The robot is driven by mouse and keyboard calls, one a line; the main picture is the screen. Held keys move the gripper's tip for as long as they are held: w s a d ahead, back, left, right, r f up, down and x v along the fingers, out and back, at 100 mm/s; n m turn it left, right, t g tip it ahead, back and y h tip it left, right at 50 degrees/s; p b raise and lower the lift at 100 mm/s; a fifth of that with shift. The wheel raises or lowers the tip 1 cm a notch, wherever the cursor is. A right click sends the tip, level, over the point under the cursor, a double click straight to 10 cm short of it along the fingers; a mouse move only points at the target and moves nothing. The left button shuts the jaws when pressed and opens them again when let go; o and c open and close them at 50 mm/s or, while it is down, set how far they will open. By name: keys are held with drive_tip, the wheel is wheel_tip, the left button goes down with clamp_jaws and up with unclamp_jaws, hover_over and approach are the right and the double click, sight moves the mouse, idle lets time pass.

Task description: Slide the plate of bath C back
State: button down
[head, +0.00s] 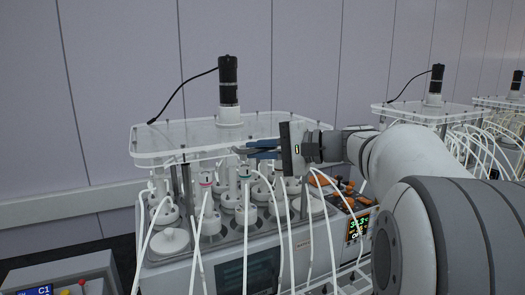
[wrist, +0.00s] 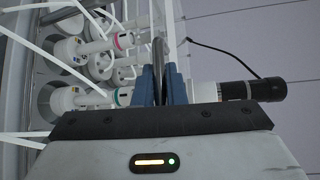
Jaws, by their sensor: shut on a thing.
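The clear plate (head: 172,140) lies level above the bath (head: 190,262) in the head view, with a black-and-white motor (head: 229,85) upright on it. My gripper (head: 258,149) reaches in from the right at the plate's front edge. The motor also shows in the wrist view (wrist: 240,91). White-capped bottles (head: 207,205) stand in the bath under the plate. My gripper hides part of the front edge.
White tubes (head: 205,240) hang in front of the bath. Another bath with a plate (head: 425,112) and motor stands to the right. A panel reading C1 (head: 42,290) is at lower left. A plain wall stands behind.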

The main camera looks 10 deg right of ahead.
sight(278, 134)
drive_tip(key=w, duration=0.4)
drive_tip(key=w+a+p, duration=0.1)
drive_tip(key=w, duration=0.3)
drive_tip(key=w+a, duration=0.1)
drive_tip(key=w, duration=0.3)
drive_tip(key=shift+w+a, duration=0.2)
drive_tip(key=shift+w, duration=0.05)
drive_tip(key=c, duration=1.5)
unclamp_jaws()
drive_tip(key=shift+s, duration=0.1)
drive_tip(key=b+v, duration=0.1)
drive_tip(key=v, duration=0.6)
drive_tip(key=shift+s+d, duration=0.2)
drive_tip(key=shift+d, duration=0.15)
